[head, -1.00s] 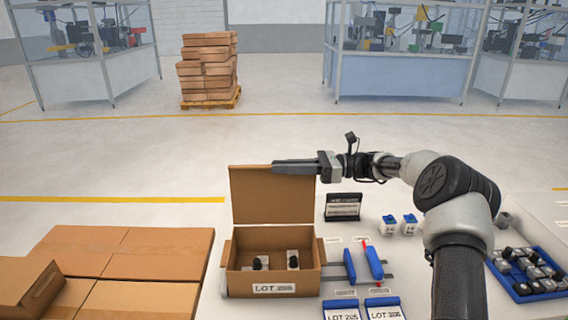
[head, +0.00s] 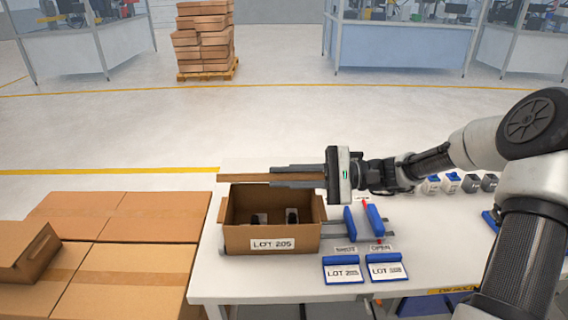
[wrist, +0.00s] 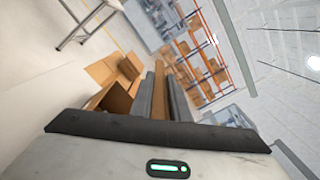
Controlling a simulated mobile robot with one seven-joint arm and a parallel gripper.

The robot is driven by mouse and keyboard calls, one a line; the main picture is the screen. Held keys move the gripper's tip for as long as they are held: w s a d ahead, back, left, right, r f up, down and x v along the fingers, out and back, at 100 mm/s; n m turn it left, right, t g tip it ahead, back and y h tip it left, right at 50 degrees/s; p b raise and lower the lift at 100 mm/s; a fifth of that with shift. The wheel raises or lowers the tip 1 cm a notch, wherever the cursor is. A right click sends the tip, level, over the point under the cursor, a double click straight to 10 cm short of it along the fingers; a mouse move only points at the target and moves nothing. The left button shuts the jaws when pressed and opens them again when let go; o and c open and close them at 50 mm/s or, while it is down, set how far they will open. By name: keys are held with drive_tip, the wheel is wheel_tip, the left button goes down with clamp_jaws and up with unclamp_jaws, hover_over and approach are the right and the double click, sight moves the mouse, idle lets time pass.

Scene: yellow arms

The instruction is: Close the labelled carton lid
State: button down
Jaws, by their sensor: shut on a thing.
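The open carton (head: 285,240) labelled "LOT 205" stands on the white table, with small black-and-grey parts inside. Its brown lid (head: 243,177) shows almost edge-on as a thin strip above the carton's back side, so it is tilted from upright and not down on the opening. My gripper (head: 272,177) reaches in from the right, with one grey finger above the lid strip and one below it, shut on it. In the wrist view the lid (wrist: 159,92) is a brown strip between the two grey fingers.
Two blue-handled tools (head: 350,222) and label cards (head: 342,270) lie right of the carton. Small blue-topped containers (head: 452,182) stand farther right. Large closed cartons (head: 130,255) fill the left side, close to the table.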

drive_tip(key=s+f+n+b, duration=0.4)
drive_tip(key=f+n+b, duration=0.1)
drive_tip(key=f, duration=0.6)
drive_tip(key=shift+n+b, duration=0.3)
drive_tip(key=shift+b, duration=0.1)
drive_tip(key=shift+s, duration=0.1)
drive_tip(key=c, duration=1.8)
unclamp_jaws()
drive_tip(key=shift+d, duration=0.1)
drive_tip(key=d+p, duration=0.1)
drive_tip(key=d, duration=1.6)
drive_tip(key=shift+d, duration=0.2)
drive_tip(key=shift+a, duration=0.1)
